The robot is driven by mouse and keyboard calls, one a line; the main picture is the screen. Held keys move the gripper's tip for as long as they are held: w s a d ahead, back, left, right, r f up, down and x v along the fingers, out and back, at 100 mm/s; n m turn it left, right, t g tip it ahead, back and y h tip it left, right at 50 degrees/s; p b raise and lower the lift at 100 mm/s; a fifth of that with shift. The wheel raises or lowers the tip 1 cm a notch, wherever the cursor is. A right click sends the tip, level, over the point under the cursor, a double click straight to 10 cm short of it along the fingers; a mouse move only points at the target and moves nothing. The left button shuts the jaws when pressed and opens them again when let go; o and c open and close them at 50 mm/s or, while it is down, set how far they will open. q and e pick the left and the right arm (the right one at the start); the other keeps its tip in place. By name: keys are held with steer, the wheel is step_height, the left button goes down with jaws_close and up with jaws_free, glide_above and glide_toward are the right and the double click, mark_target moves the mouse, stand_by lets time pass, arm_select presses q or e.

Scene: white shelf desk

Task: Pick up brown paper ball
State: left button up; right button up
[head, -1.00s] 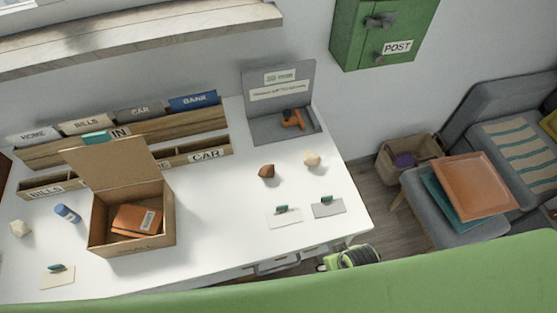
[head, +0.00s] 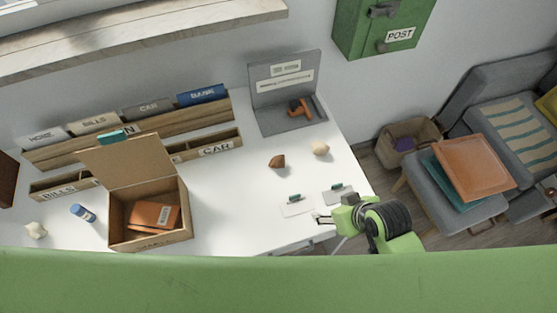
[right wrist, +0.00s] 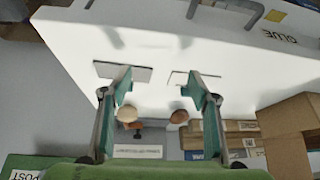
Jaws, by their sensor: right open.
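The brown paper ball (head: 277,161) lies on the white desk (head: 222,188), to the left of a cream paper ball (head: 320,148). My right gripper (head: 322,219) is open and empty at the desk's right front edge, in front of both balls and apart from them. In the right wrist view, the open fingers (right wrist: 158,82) point over the desk; the brown ball (right wrist: 179,117) shows beside the right finger and the cream ball (right wrist: 127,113) by the left one. My left gripper is not in view.
An open cardboard box (head: 150,238) holds an orange wallet-like item. A grey stand (head: 286,95) with an orange object is behind the balls. Wooden file racks (head: 135,130) line the back.

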mark_target(282, 162)
steer(key=w+a+r+n+t+y, duration=0.1)
steer(key=w+a+r+n+y, duration=0.35)
steer(key=w+a+r, duration=0.45)
steer(key=shift+h, duration=0.25)
steer(key=x, duration=0.3)
steer(key=w+p+x, duration=0.1)
steer(key=x, duration=0.1)
steer(key=d+x, duration=0.1)
steer(key=x, duration=0.2)
steer(key=shift+w+f+p, duration=0.2)
steer(key=shift+w+p, duration=0.05)
steer(key=shift+p, duration=0.1)
steer(key=shift+w+a+f+p, duration=0.2)
steer(key=shift+w+a+f, duration=0.1)
steer(key=shift+f, duration=0.35)
steer(key=shift+w+a+f+p, duration=0.2)
steer(key=shift+w+f, duration=0.1)
steer(key=shift+f, duration=0.35)
steer(key=shift+w+a+f+p, duration=0.15)
steer(key=shift+w+a+f, duration=0.1)
steer(key=shift+f, duration=0.4)
steer(key=shift+w+a+f, duration=0.3)
steer(key=shift+f, duration=0.15)
steer(key=c, duration=0.9)
